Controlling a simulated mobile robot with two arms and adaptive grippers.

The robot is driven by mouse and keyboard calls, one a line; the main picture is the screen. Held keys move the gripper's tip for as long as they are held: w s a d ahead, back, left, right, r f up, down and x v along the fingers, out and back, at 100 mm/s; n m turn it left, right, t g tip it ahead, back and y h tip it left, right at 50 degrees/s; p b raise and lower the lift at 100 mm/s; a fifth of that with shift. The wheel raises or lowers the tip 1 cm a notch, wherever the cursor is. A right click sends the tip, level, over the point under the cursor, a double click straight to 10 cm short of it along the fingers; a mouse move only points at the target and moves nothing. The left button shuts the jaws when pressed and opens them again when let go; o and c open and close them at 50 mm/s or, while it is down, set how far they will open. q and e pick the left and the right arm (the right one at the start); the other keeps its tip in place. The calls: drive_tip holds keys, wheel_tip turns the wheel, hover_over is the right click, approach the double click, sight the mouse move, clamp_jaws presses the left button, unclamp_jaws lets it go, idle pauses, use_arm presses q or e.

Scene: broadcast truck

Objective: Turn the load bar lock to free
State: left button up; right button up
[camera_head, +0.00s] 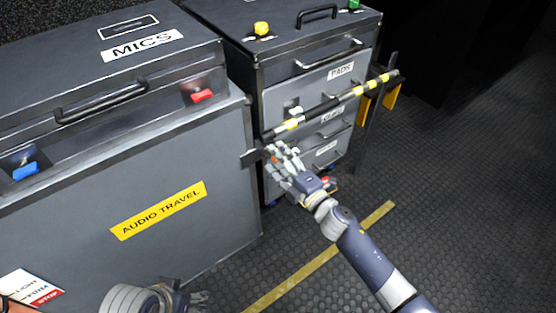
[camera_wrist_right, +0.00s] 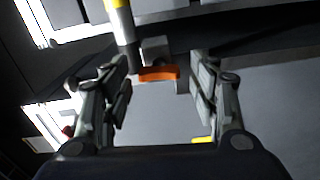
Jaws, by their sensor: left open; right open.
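The load bar (camera_head: 335,102), black with yellow stripes, runs across the front of the drawer cabinet; its left part shows in the right wrist view (camera_wrist_right: 122,22). The orange lock lever (camera_wrist_right: 158,75) sits by the bar's end, beside a small grey block. In the head view it is mostly hidden by my right gripper, with a bit of orange (camera_head: 274,159) showing. My right gripper (camera_head: 281,152) is open at the bar's left end. In the wrist view its fingers stand on either side of the lever, with gaps visible. My left gripper (camera_head: 195,298) is open and empty at the bottom edge.
A grey MICS case (camera_head: 100,50) with red (camera_head: 203,96) and blue (camera_head: 25,170) latches fills the left. The drawer cabinet (camera_head: 310,75) stands behind the bar, a yellow knob (camera_head: 262,29) on top. Dark floor (camera_head: 450,190) with a yellow line (camera_head: 320,258) is clear at right.

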drive_tip(key=v, duration=1.2)
